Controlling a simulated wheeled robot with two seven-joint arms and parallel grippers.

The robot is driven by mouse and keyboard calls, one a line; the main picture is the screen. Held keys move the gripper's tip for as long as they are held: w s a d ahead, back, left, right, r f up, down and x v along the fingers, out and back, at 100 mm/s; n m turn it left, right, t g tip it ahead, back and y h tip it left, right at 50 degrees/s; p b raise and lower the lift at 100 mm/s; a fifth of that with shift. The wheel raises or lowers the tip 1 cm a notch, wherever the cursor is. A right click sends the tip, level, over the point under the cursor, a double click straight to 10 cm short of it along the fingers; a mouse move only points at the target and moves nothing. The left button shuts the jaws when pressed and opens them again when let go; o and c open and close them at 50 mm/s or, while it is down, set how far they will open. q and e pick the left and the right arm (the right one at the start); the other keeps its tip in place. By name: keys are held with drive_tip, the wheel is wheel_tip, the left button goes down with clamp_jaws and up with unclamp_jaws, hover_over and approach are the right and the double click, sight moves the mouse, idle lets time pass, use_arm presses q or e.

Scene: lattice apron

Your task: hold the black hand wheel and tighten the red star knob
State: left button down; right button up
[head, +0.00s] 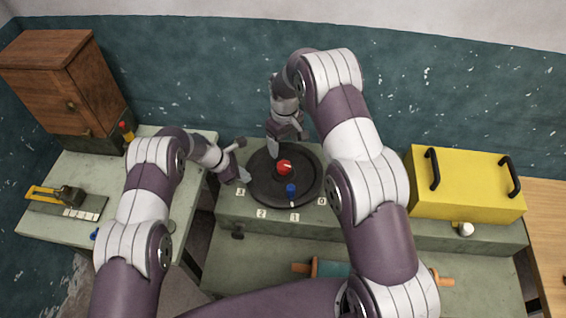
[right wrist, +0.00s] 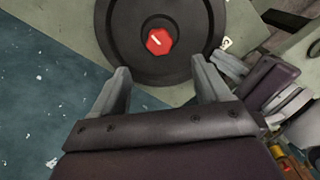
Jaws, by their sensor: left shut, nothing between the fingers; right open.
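The black hand wheel (head: 262,188) lies flat on the green bench, a round disc with a raised hub. The red star knob (head: 284,167) sits at its centre with a white mark on top; it also shows in the right wrist view (right wrist: 159,41). A blue handle (head: 291,188) stands on the wheel's front part. My left gripper (head: 244,176) is shut and empty at the wheel's left edge; I cannot tell whether it touches. My right gripper (head: 287,143) is open and empty behind the knob; its fingers (right wrist: 161,70) point toward the wheel, apart from the knob.
Numbers 0 to 3 mark the bench along the wheel's front edge. A yellow box (head: 465,180) with black handles stands right. A wooden cabinet (head: 65,80) and a yellow-handled tool (head: 55,194) are on the left table. A teal roller (head: 330,268) with orange ends lies on the lower front surface.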

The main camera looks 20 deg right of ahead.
sight(284, 166)
wheel_tip(284, 166, down, 10)
drive_tip(key=shift+f, duration=0.15)
drive_tip(key=c, duration=1)
